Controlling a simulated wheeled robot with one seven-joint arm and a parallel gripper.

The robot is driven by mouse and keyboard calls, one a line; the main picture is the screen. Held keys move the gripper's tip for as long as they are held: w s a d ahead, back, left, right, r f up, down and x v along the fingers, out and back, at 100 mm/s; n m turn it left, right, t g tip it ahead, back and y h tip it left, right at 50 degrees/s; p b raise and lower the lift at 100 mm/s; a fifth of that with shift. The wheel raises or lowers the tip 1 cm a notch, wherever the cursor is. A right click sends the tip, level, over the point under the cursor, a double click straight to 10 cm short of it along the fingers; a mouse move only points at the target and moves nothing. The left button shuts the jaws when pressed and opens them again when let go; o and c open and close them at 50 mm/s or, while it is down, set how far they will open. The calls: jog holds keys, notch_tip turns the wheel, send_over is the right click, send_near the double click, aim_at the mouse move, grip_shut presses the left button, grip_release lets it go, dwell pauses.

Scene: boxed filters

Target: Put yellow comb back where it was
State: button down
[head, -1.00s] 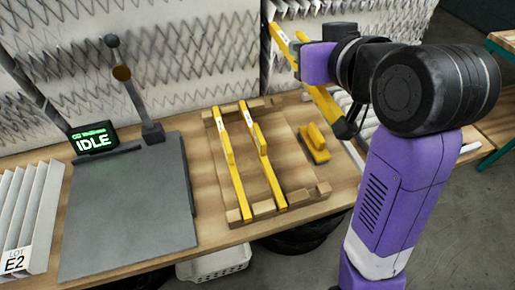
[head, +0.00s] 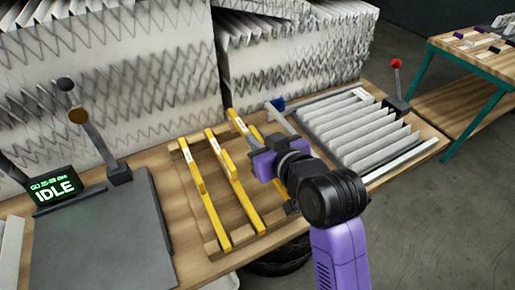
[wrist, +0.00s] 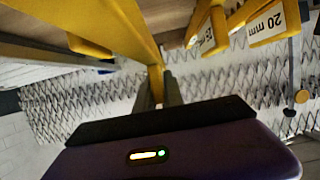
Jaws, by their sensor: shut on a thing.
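My gripper (head: 258,160) is shut on a yellow comb (head: 238,124), gripping it near its middle above the right part of the wooden rack (head: 219,248). In the wrist view the held comb (wrist: 115,25) runs from the top left down between the fingers (wrist: 158,92). It lies roughly parallel to two other yellow combs, the left one (head: 205,200) and the middle one (head: 235,190), which rest on the rack. I cannot tell whether the held comb touches the rack. My gripper and arm hide part of it and the rack's right side.
A grey plate (head: 100,235) with a lever and an IDLE display (head: 55,187) is at left. A pleated filter (head: 355,125) lies to the right, near a blue-ended lever (head: 278,104). Large pleated stacks (head: 110,80) stand close behind. A green-framed table (head: 480,65) is farther right.

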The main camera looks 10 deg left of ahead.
jog(key=shift+f, duration=1.65)
jog(key=shift+f, duration=0.45)
jog(key=c, duration=1.5)
grip_release()
jog(key=shift+o, duration=0.2)
